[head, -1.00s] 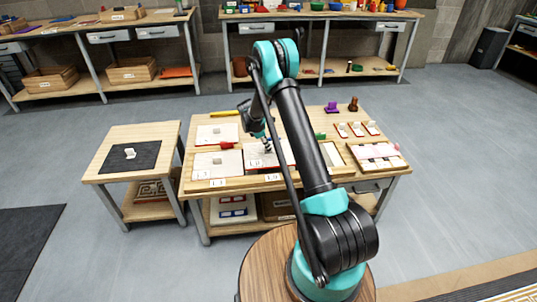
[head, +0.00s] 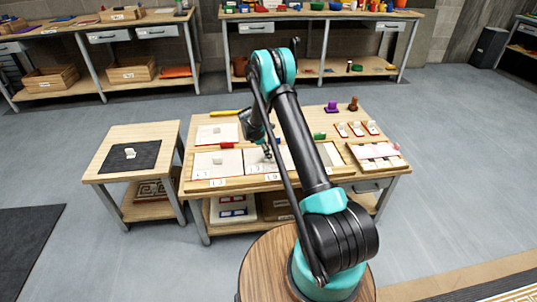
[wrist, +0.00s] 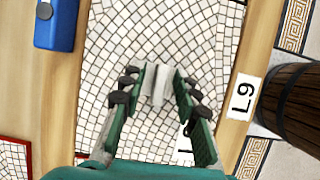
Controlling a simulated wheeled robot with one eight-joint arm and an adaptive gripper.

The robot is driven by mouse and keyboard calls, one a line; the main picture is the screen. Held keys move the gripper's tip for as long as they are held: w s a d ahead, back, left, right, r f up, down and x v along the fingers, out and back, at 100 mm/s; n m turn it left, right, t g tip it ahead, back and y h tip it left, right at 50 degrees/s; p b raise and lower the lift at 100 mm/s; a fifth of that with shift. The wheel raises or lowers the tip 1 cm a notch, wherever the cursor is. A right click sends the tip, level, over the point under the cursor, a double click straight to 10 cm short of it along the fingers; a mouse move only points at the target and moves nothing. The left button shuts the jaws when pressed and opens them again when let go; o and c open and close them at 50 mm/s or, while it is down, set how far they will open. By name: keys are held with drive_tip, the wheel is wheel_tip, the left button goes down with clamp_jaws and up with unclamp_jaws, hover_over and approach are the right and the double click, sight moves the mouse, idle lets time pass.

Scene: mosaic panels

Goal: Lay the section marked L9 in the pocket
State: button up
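My gripper (wrist: 163,78) points down over a white mosaic section (wrist: 110,60). Its fingers stand on both sides of the section's pale grip block (wrist: 160,85); I cannot tell whether they press on it. The section looks flat in the middle pocket of the panel frame, beside the L9 label (wrist: 243,97) on the wooden rail. In the head view the section (head: 256,163) is partly hidden by my arm, and my gripper (head: 268,154) is over it. A mark on the section is mostly covered by a finger.
A blue block (wrist: 56,24) lies close to the section in the wrist view. Red-edged tiles (head: 357,129) and a tray of sections (head: 363,150) are at the right of the table. A side table (head: 108,178) with a dark mat stands left.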

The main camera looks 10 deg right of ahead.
drive_tip(key=v, duration=1.2)
drive_tip(key=s+d+r+m+y, duration=0.1)
drive_tip(key=s+d+r+m, duration=0.35)
drive_tip(key=s+r, duration=0.5)
drive_tip(key=s+d+r+m+t+y, duration=0.1)
drive_tip(key=s+d+r+m, duration=0.2)
drive_tip(key=s, duration=0.7)
drive_tip(key=s+d+r+m+t+y, duration=0.1)
drive_tip(key=s+r+m+t+y, duration=0.15)
drive_tip(key=s+m, duration=0.6)
drive_tip(key=s+f+m, duration=0.2)
drive_tip(key=s, duration=1.1)
drive_tip(key=shift+s+t, duration=0.35)
